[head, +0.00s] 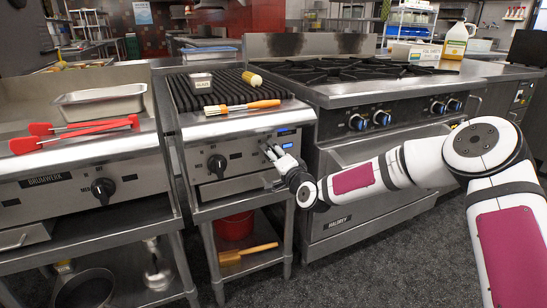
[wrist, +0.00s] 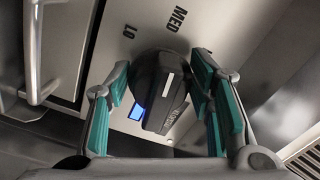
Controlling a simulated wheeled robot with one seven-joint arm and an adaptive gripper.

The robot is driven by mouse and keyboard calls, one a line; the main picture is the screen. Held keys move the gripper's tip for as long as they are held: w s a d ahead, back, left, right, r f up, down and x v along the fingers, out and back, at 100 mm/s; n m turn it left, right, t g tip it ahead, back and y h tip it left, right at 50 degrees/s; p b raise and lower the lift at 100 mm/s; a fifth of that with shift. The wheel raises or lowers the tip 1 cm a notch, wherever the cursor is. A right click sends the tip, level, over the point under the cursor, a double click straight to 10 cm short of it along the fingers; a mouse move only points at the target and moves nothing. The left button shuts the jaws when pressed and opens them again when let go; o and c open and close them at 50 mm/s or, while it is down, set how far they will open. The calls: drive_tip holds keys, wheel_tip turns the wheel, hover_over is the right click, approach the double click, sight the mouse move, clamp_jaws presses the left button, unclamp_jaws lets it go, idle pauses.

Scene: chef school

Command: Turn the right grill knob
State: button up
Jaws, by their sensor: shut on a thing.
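The grill (head: 240,137) is the middle steel unit, with a ribbed top and a front panel. Its left knob (head: 217,165) is black and in plain view. My gripper (head: 272,156) is at the right side of that panel and covers most of the right knob there. In the wrist view the right grill knob (wrist: 163,88) is black with a white mark, between the teal pads of my gripper (wrist: 160,76). The fingers are shut on it from both sides. LO and MED are printed beside it, and a blue light shows at its lower left.
A steel handle (wrist: 35,55) stands out at the left in the wrist view. A brush (head: 242,107) and a small metal container (head: 201,83) are on the grill. The range (head: 380,140) stands close on the right, beside my arm.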

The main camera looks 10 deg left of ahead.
idle(0.4)
drive_tip(key=o, duration=0.9)
drive_tip(key=shift+c, duration=0.2)
drive_tip(key=shift+s+d, duration=0.1)
drive_tip(key=v, duration=1.1)
drive_tip(key=shift+s+d, duration=0.25)
